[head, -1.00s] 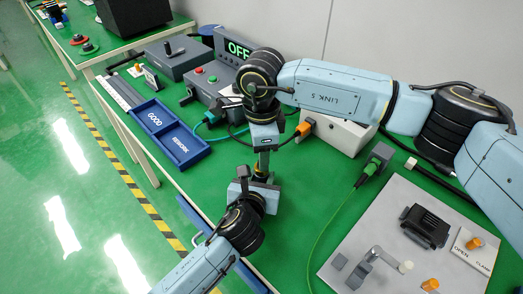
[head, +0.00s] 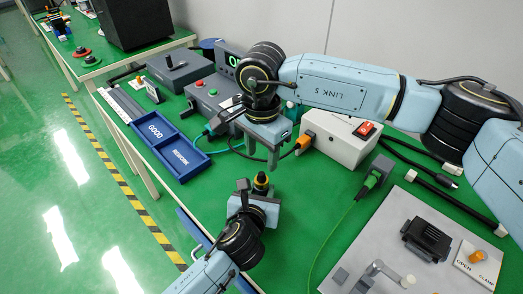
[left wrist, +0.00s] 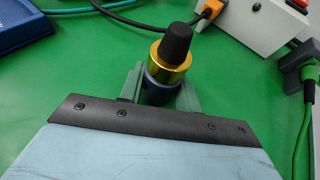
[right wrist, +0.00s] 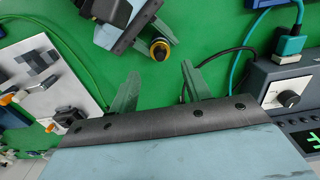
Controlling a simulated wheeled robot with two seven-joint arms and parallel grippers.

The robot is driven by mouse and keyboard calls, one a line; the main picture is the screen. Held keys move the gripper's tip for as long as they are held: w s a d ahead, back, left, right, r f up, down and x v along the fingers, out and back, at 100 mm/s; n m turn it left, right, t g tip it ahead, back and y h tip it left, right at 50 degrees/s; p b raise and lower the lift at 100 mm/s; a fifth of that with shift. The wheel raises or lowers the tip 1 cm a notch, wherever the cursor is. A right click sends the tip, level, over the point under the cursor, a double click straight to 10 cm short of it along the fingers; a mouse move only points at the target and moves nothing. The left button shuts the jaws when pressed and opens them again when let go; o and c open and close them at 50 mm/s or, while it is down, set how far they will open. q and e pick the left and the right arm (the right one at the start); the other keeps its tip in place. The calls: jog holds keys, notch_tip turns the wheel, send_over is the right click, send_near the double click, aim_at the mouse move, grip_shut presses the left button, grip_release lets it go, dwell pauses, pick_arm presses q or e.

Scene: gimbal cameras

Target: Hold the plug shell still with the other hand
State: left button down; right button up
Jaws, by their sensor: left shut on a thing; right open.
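The plug shell (head: 261,184) stands upright near the front edge of the green bench. In the left wrist view it has a black tapered top (left wrist: 177,42), a gold ring (left wrist: 171,66) and a dark lower body. My left gripper (head: 260,194) is shut on that lower body; its fingers (left wrist: 160,92) sit on either side, below the ring. My right gripper (head: 262,154) is open and empty, behind and above the plug shell and apart from it. In the right wrist view the plug shell (right wrist: 160,48) shows beyond the open fingers (right wrist: 159,84).
A blue GOOD/REWORK tray (head: 170,142) lies left. Behind are a grey control box (head: 213,92) and a white box (head: 340,137) with a red switch and an orange plug. A grey fixture plate (head: 405,215) is at right. A green cable (head: 335,232) crosses the bench.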

aim_at(261, 173)
notch_tip(261, 173, down, 8)
jog(key=shift+f, duration=0.1)
dwell(0.4)
jog(key=c, duration=1)
jog(key=m, duration=0.6)
jog(key=shift+m, duration=0.3)
jog(key=o, duration=1.1)
